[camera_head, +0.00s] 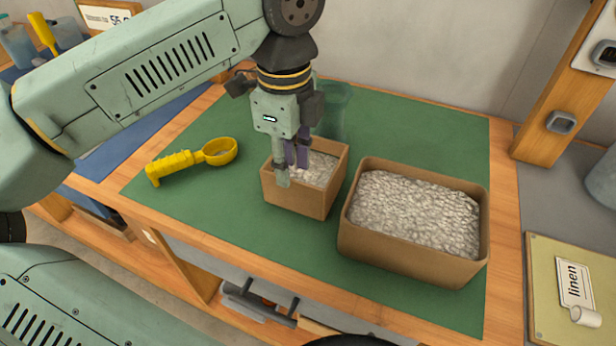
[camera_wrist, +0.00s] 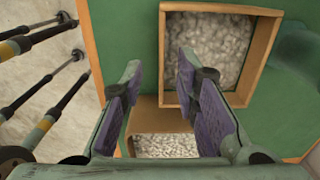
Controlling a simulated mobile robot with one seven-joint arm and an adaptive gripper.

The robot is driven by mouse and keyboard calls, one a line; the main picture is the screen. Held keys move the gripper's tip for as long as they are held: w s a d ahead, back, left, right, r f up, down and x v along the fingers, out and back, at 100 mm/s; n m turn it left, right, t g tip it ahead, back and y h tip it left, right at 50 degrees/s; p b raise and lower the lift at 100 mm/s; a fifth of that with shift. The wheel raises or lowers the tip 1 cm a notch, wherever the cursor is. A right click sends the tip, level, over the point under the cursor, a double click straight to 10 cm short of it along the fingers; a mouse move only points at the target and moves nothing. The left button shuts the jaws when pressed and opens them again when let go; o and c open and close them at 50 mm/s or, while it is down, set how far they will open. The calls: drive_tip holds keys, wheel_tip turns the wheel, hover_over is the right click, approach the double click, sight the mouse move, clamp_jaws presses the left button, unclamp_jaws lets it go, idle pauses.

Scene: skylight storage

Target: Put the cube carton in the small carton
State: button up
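Two open brown cartons with pale crumpled filling stand on the green mat. The smaller, squarish one (camera_head: 297,198) is in the middle and the larger, longer one (camera_head: 410,258) is to its right. I cannot tell any separate cube carton apart from these. My gripper (camera_head: 293,170) points down at the squarish carton and covers part of its opening and near wall. In the wrist view my gripper (camera_wrist: 160,65) has its fingers spread with nothing held between them. That view shows a squarish carton (camera_wrist: 265,42) at the top and part of another (camera_wrist: 155,122) below.
A yellow scoop (camera_head: 185,163) lies left of the cartons. A translucent green vessel (camera_head: 335,108) stands behind the squarish carton. A wooden post (camera_head: 560,100) rises at the right, by a board labelled linen (camera_head: 560,260). The mat's back right is clear.

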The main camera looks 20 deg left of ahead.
sight(294, 209)
wheel_tip(294, 209, down, 8)
drive_tip(key=b, duration=0.2)
drive_tip(key=shift+w+d+f+b, duration=0.1)
drive_tip(key=shift+d+f+b, duration=0.05)
drive_tip(key=shift+b, duration=0.2)
drive_tip(key=shift+c, duration=0.5)
clamp_jaws()
